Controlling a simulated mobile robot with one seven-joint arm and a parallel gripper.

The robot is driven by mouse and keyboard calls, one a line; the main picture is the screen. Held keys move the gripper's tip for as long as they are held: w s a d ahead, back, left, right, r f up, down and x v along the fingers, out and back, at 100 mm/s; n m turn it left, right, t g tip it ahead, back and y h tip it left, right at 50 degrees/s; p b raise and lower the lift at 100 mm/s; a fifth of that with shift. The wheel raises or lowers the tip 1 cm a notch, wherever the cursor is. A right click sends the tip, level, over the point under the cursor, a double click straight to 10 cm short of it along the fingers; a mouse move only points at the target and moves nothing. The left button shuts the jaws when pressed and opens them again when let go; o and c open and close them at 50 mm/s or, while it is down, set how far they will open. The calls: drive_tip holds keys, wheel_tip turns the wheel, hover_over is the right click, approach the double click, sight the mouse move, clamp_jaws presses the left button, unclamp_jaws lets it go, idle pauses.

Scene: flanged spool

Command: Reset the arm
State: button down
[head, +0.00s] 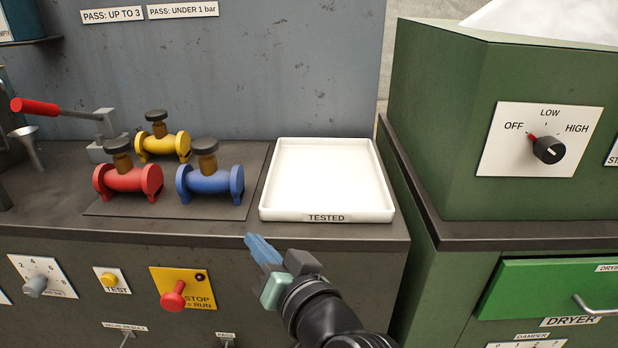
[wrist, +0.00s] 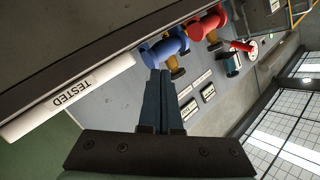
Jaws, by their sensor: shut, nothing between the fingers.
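My gripper (head: 250,240) is in front of the bench edge, below and left of the white tray, with its blue fingers together and empty. In the wrist view the shut fingers (wrist: 160,75) point toward the blue spool-shaped valve (wrist: 165,46), apart from it as far as I can tell. In the head view a red valve (head: 127,181), a blue valve (head: 209,180) and a yellow valve (head: 162,144) stand on a dark mat. The empty white tray (head: 325,214) is labelled TESTED and sits right of them.
A red-handled lever (head: 35,106) and a funnel (head: 27,140) are at the left. Knobs and a red stop button (head: 173,296) stick out of the bench front. A green dryer cabinet (head: 440,110) with a dial (head: 548,149) stands at the right, its drawer handle (head: 590,308) protruding.

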drive_tip(key=s+d+r+t+h, duration=0.1)
drive_tip(key=r+t, duration=0.1)
drive_tip(key=r, duration=0.5)
drive_tip(key=s+d+r+n+t+h, duration=0.1)
drive_tip(key=d+r+t, duration=0.15)
drive_tip(key=r, duration=0.45)
drive_tip(key=s+d+r+t+h, duration=0.1)
drive_tip(key=r+t, duration=0.2)
drive_tip(key=r, duration=0.3)
drive_tip(key=s+d+r+t+h, duration=0.1)
drive_tip(key=s+r+t+h, duration=0.2)
drive_tip(key=s+r, duration=0.35)
drive_tip(key=s+d+r+t+h, duration=0.1)
drive_tip(key=s+r+t+h, duration=0.2)
drive_tip(key=r, duration=0.6)
wheel_tip(320, 180, up, 27)
drive_tip(key=s+p, duration=0.1)
drive_tip(key=p, duration=2.6)
drive_tip(key=shift+s+d+r+m, duration=0.15)
drive_tip(key=shift+s+d+m, duration=0.15)
drive_tip(key=shift+s+m, duration=0.1)
